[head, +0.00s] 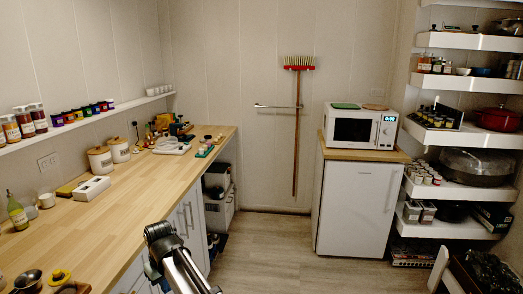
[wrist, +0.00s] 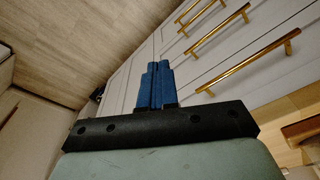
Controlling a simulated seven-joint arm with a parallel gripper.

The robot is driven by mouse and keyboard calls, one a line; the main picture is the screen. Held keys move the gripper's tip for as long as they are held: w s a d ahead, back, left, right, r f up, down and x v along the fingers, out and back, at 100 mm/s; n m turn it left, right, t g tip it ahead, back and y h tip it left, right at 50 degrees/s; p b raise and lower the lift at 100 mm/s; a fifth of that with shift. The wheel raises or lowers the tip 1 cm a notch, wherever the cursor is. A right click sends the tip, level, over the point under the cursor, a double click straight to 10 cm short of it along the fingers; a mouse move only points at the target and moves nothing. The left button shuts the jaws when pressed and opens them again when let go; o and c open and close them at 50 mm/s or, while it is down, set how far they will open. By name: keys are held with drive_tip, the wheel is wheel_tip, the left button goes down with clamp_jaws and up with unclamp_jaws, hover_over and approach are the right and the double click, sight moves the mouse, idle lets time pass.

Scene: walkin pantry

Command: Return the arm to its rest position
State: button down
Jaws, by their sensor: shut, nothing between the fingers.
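My gripper (wrist: 157,68) shows in the wrist view with its two blue fingers together and nothing between them. It is in front of the white cabinet fronts (wrist: 215,50), with the wood floor (wrist: 75,40) to the upper left. In the head view, part of my arm is at the bottom centre, beside the right edge of the wooden counter (head: 150,185). I cannot make out the fingers there.
Gold handles (wrist: 245,70) stick out from the cabinet fronts near my gripper. The counter holds jars (head: 100,160), a white box (head: 91,188) and bottles. A white fridge (head: 357,208) with a microwave (head: 352,129) stands at the back right. The middle floor (head: 270,245) is clear.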

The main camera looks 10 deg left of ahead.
drive_tip(key=w+d+f+m, duration=0.2)
drive_tip(key=d+f, duration=0.3)
drive_tip(key=d, duration=0.5)
drive_tip(key=w+d+f+m, duration=0.25)
drive_tip(key=d+f, duration=0.25)
drive_tip(key=d, duration=0.5)
drive_tip(key=w+d+f+m, duration=0.25)
drive_tip(key=d+f, duration=0.25)
drive_tip(key=d, duration=0.5)
drive_tip(key=s+d+f+m+h, duration=0.15)
drive_tip(key=s+d+f, duration=0.3)
drive_tip(key=d, duration=0.75)
drive_tip(key=s+d+f+m, duration=0.3)
drive_tip(key=d+f, duration=0.3)
drive_tip(key=d, duration=0.6)
drive_tip(key=s+f+g, duration=0.3)
drive_tip(key=s+f, duration=0.7)
drive_tip(key=s, duration=0.4)
drive_tip(key=s+f+g, duration=0.4)
drive_tip(key=s+f, duration=0.6)
drive_tip(key=s, duration=0.5)
drive_tip(key=shift+s, duration=0.25)
